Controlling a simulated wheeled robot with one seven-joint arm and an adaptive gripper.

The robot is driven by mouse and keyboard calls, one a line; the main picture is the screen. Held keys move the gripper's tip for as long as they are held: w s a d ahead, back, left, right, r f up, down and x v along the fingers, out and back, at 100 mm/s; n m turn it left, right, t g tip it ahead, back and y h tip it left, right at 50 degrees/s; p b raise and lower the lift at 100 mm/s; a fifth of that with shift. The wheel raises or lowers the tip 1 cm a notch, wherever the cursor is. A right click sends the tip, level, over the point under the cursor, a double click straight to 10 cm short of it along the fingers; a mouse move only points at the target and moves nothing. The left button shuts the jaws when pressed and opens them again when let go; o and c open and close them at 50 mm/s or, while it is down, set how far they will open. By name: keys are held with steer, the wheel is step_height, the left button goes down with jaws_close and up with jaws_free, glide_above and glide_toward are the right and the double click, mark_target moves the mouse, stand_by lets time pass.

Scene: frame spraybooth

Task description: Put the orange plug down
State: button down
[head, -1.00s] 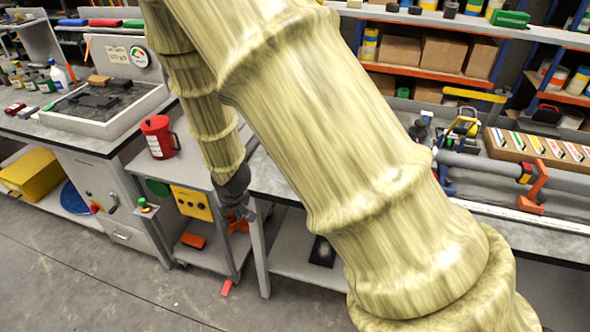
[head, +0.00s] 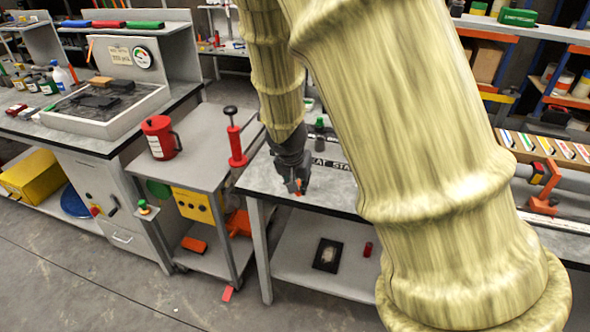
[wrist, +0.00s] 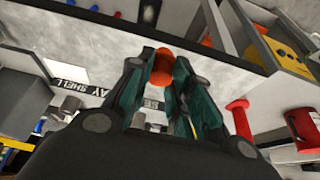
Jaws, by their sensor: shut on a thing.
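The orange plug (wrist: 161,68) is held between the fingertips of my gripper (wrist: 162,72) in the wrist view. It looks like a short, rounded orange cylinder. In the head view my gripper (head: 297,186) points down over the left end of the grey workbench (head: 262,182), near its front edge. Only a small bit of orange shows at its fingertips there. I cannot tell whether the plug touches the bench top.
A cart (head: 205,165) left of the bench carries a red can (head: 160,137) and a red pump-like tool (head: 236,150). A green-topped item (head: 320,130) and a lettered strip (head: 335,164) are behind my gripper. The bench's lower shelf holds a dark square (head: 328,255) and a red cylinder (head: 368,249).

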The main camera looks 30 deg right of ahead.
steer(key=w+d+p, duration=0.1)
steer(key=w, duration=0.2)
steer(key=w+d+f+p, duration=0.1)
steer(key=w+d, duration=0.1)
steer(key=w, duration=0.2)
steer(key=w+d+p, duration=0.1)
steer(key=w, duration=0.2)
steer(key=shift+w+d+f+p, duration=0.15)
steer(key=shift+w+d+p, duration=0.1)
steer(key=shift+d+p, duration=0.05)
steer(key=shift+w+d+p, duration=0.15)
steer(key=shift+w+p, duration=0.15)
steer(key=shift+w, duration=0.1)
steer(key=shift+f+p, duration=0.45)
steer(key=shift+f, duration=1.3)
steer(key=shift+f, duration=0.25)
steer(key=c, duration=1.3)
jaws_free()
steer(key=shift+r, duration=0.1)
steer(key=shift+r, duration=0.1)
